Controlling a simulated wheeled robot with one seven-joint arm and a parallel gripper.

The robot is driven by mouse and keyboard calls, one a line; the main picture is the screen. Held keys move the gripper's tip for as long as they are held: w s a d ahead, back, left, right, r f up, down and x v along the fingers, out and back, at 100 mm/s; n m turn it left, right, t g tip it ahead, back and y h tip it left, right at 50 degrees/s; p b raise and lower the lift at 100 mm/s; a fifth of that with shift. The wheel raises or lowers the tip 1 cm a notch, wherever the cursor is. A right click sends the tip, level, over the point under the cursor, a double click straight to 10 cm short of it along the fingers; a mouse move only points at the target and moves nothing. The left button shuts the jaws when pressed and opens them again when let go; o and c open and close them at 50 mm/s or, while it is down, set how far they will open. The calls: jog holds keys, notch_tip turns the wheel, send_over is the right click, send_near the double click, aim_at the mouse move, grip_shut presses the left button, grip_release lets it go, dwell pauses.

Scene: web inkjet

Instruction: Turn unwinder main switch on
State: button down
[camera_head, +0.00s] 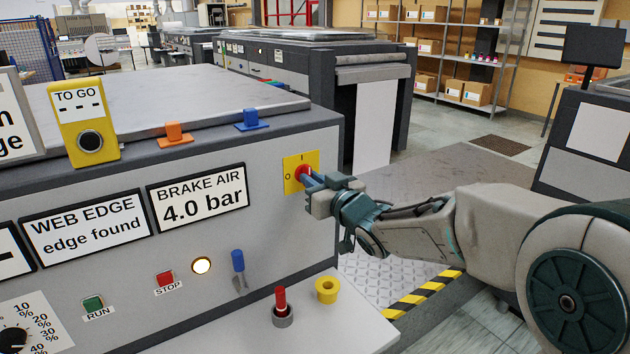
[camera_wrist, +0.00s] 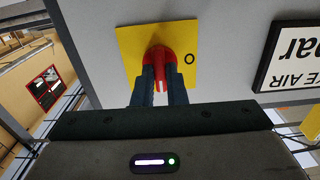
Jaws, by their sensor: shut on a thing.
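The main switch is a red rotary knob (camera_head: 302,174) on a yellow plate (camera_head: 311,158) at the right end of the grey unwinder panel. The plate has an "I" mark at its top and an "O" mark at its left in the head view. My gripper (camera_head: 310,180) reaches in from the right, with its fingers shut on the red knob. In the wrist view the knob (camera_wrist: 158,56) sits between the two dark fingers (camera_wrist: 158,85), and the "O" shows at the right of the yellow plate (camera_wrist: 130,42). The fingers hide part of the knob, so its exact angle is hard to tell.
Left of the switch are a "BRAKE AIR 4.0 bar" sign (camera_head: 198,197), a lit white lamp (camera_head: 201,265), a blue lever (camera_head: 238,261), a red stop button (camera_head: 165,279) and a green run button (camera_head: 93,303). A red-topped peg (camera_head: 281,300) and yellow ring (camera_head: 327,290) stand on the ledge below.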

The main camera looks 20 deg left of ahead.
jog(key=shift+f, duration=0.2)
jog(key=c, duration=1.5)
grip_release()
jog(key=shift+r, duration=0.1)
jog(key=shift+o, duration=0.2)
jog(key=v, duration=1.4)
jog(key=shift+a, duration=0.1)
jog(key=d+f+m+h+p, duration=0.35)
jog(key=d+m+h, duration=0.35)
jog(key=d+h, duration=0.9)
jog(key=s+d+f+m+g+y+p, duration=0.1)
jog(key=s+d+g, duration=0.3)
jog(key=s, duration=0.4)
jog(key=s+d+f+m+g+y+p, duration=0.1)
jog(key=s+d+f+m+g+p, duration=0.1)
jog(key=s, duration=0.7)
jog(key=d+g+p, duration=0.1)
jog(key=g, duration=0.1)
jog(key=shift+s+d+f+g, duration=0.2)
jog(key=shift+s+d+g, duration=0.05)
jog(key=shift+d+g, duration=0.15)
